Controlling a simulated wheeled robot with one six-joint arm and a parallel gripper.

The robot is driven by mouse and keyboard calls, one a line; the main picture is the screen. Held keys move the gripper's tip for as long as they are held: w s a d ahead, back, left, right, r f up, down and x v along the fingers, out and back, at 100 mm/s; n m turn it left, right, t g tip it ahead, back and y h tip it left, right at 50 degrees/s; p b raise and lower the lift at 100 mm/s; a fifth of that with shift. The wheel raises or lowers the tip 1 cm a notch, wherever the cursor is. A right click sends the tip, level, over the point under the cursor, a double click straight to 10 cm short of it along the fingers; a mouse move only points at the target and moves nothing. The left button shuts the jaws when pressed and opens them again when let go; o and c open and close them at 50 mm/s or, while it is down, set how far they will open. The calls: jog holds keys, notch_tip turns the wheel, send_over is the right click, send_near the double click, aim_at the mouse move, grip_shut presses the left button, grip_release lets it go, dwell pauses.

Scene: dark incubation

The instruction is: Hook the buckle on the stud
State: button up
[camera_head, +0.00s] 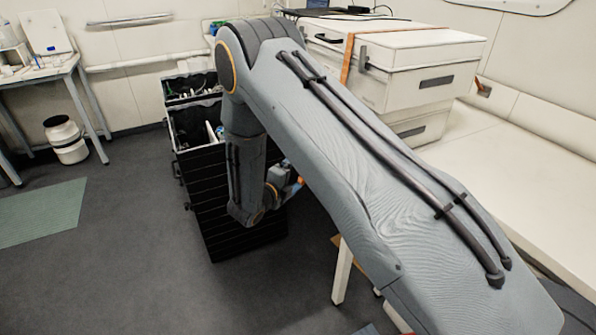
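An orange-brown strap (348,58) runs over the front left of a white case (415,72) on the bench. A dark metal fitting (363,58) sits on the case front beside the strap; I cannot tell whether it is the buckle. A small orange-brown piece with a dark part (483,88) shows right of the case, and I cannot tell whether it is the buckle or the stud. My arm crosses the middle of the view and hides part of the case and bench. The end of my arm is low, mostly hidden behind my own links, and its fingers cannot be made out.
A black slatted cart (242,215) with open bins stands behind my lower arm. A pale bench (520,150) runs along the right wall. A table (40,72) and a white bucket (66,140) stand at the left.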

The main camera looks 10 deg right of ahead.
jog(key=w+d+f, duration=0.1)
jog(key=w+d, duration=0.1)
jog(key=d, duration=0.6)
jog(key=shift+w+d, duration=0.2)
jog(key=shift+w, duration=0.1)
dwell(0.6)
jog(key=shift+d, duration=0.1)
dwell(0.6)
